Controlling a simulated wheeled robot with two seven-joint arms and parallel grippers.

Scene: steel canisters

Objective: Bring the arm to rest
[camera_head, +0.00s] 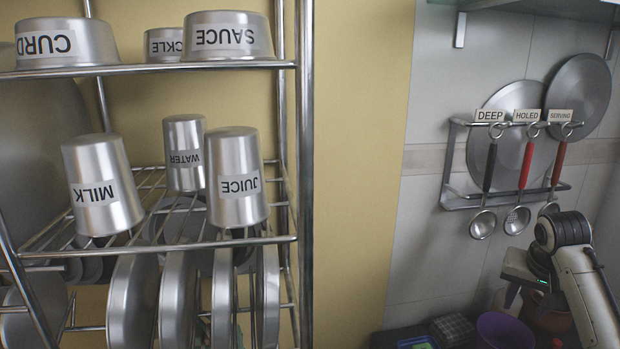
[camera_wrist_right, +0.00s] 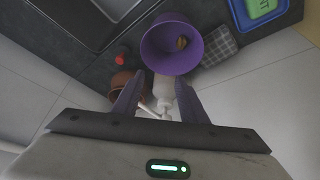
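My right arm (camera_head: 590,290) comes in from the lower right of the head view. Its gripper (camera_head: 525,298) points down over the counter, below the hanging ladles. In the right wrist view the two purple fingers of this gripper (camera_wrist_right: 158,100) stand apart with nothing clearly held between them. A pale object shows beyond and between the fingers, at a distance I cannot tell. My left arm and gripper are not in view.
A purple container (camera_wrist_right: 172,45) and a brown pot (camera_wrist_right: 122,84) stand below the gripper. Ladles, one a holed ladle (camera_head: 525,175), hang from a wall rack (camera_head: 455,165) near the arm. A steel rack (camera_head: 305,150) at left holds inverted labelled canisters, including JUICE (camera_head: 237,180).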

